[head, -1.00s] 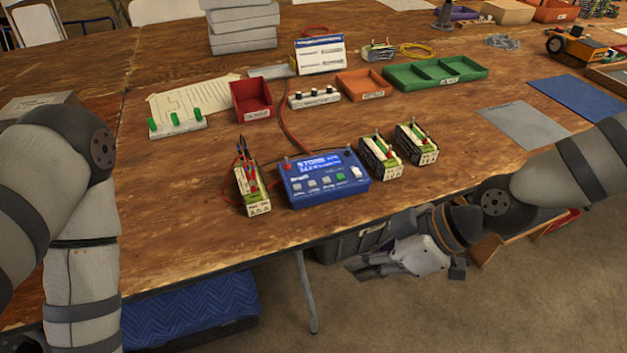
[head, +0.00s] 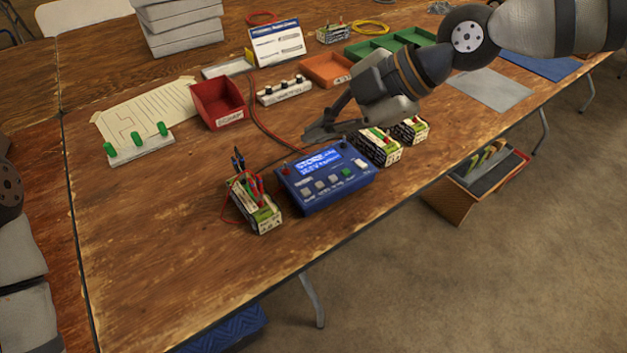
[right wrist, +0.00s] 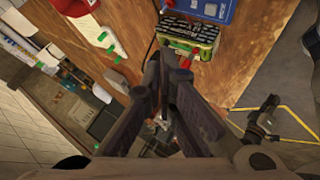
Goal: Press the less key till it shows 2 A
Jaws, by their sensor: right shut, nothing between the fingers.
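The blue charger (head: 327,187) sits near the front table edge in the head view, with a lit blue display (head: 317,162) whose small text I cannot read. A row of grey keys (head: 320,185), a green key (head: 347,173) and a whitish key (head: 360,163) lie below it; their labels are too small to read. My right gripper (head: 318,132) is shut and empty, just behind the charger's top edge in the picture. In the right wrist view its fingers (right wrist: 178,75) point toward a battery pack (right wrist: 188,36) and a blue corner. My left gripper is out of view.
A wired battery pack (head: 257,207) stands left of the charger. Two more packs (head: 378,149) (head: 410,131) stand to its right, close to my right arm. A red bin (head: 218,103) and a black-knobbed strip (head: 284,91) lie behind. The table's front left is clear.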

